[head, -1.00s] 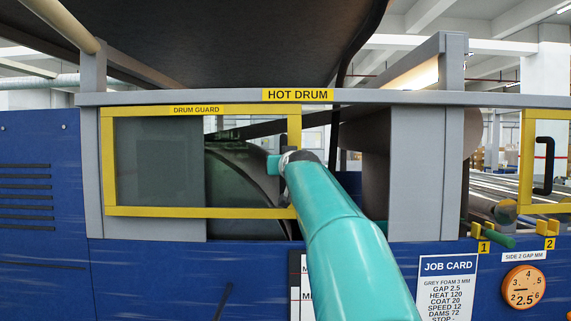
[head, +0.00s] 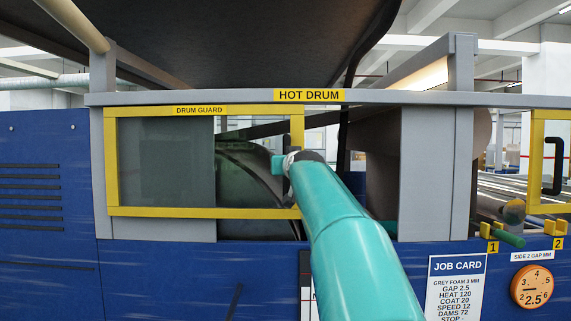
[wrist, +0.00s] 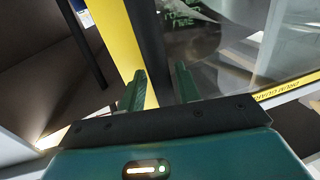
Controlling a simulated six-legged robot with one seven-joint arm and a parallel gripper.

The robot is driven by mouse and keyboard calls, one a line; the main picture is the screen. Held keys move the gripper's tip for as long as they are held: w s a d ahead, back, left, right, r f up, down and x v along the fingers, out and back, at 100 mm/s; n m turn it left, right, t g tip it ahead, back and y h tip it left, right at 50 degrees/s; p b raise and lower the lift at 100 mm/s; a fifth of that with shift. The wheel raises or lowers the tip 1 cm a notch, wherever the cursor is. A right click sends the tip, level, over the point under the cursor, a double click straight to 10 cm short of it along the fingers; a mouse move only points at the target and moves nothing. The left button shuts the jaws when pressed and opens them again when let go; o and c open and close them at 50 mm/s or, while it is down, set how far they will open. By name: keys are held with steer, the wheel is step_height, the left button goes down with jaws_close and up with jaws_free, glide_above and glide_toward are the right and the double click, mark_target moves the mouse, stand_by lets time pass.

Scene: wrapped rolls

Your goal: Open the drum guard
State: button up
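The drum guard (head: 112,165) is a yellow-framed clear panel under the HOT DRUM sign in the head view. A grey panel and the dark drum (head: 240,165) show through it, with an opening right of its frame. My gripper (head: 283,165) is at the guard's right edge, partly covered by my teal arm. In the wrist view, the fingers of my gripper (wrist: 160,88) are on both sides of the guard's black upright handle (wrist: 147,40), which fills the gap between them. The yellow frame edge (wrist: 112,35) runs just left of it. The fingertip contact is partly hidden.
A grey beam (head: 220,98) runs above the guard and a grey post (head: 426,170) stands right of the opening. Another yellow guard (head: 536,165) with a black handle, a job card (head: 457,285) and an orange dial (head: 532,286) are at the right.

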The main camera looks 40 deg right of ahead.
steer(key=shift+o, duration=0.3)
steer(key=shift+a, duration=0.1)
steer(key=v, duration=1.3)
steer(key=shift+s, duration=0.3)
steer(key=shift+s+a, duration=0.1)
steer(key=shift+a, duration=0.1)
